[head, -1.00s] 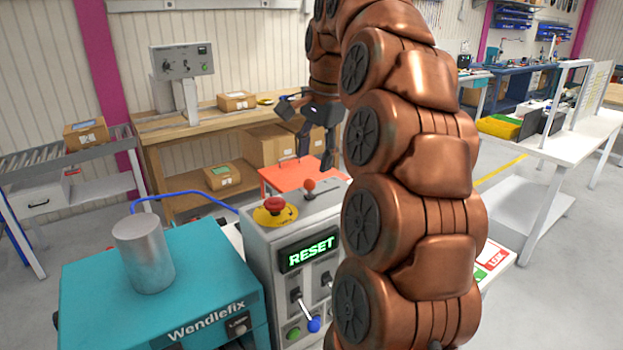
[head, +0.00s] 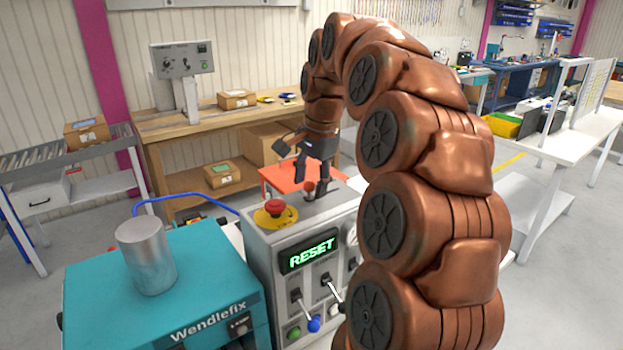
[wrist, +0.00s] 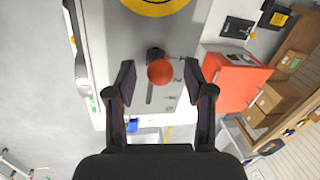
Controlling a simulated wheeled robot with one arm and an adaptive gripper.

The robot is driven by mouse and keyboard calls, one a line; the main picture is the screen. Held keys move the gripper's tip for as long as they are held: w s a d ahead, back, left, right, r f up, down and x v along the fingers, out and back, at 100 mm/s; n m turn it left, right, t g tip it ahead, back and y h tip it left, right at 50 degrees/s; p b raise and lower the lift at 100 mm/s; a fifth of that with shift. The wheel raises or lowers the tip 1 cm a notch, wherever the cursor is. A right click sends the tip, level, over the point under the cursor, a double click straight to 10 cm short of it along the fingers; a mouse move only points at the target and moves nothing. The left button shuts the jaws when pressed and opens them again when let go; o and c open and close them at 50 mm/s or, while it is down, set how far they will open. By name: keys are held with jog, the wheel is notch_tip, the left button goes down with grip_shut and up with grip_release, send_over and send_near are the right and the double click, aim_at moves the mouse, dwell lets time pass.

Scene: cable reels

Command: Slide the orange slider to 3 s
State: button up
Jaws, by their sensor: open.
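The orange slider knob (wrist: 160,72) sits on the top face of the grey control box, at one end of a dark slot, in the wrist view. In the head view the same orange knob (head: 308,186) shows just below my gripper (head: 310,190). In the wrist view my gripper (wrist: 158,85) is open, with one finger on each side of the knob and a gap on both sides. Scale marks lie beside the slot but are too small to read. The grey control box (head: 262,243) has a green RESET display.
A red emergency button (head: 274,207) on a yellow disc stands left of the knob. Toggle levers are on the box's front face. A teal machine (head: 200,265) with a metal cylinder (head: 146,256) stands to the left.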

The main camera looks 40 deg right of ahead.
grip_shut()
dwell(0.4)
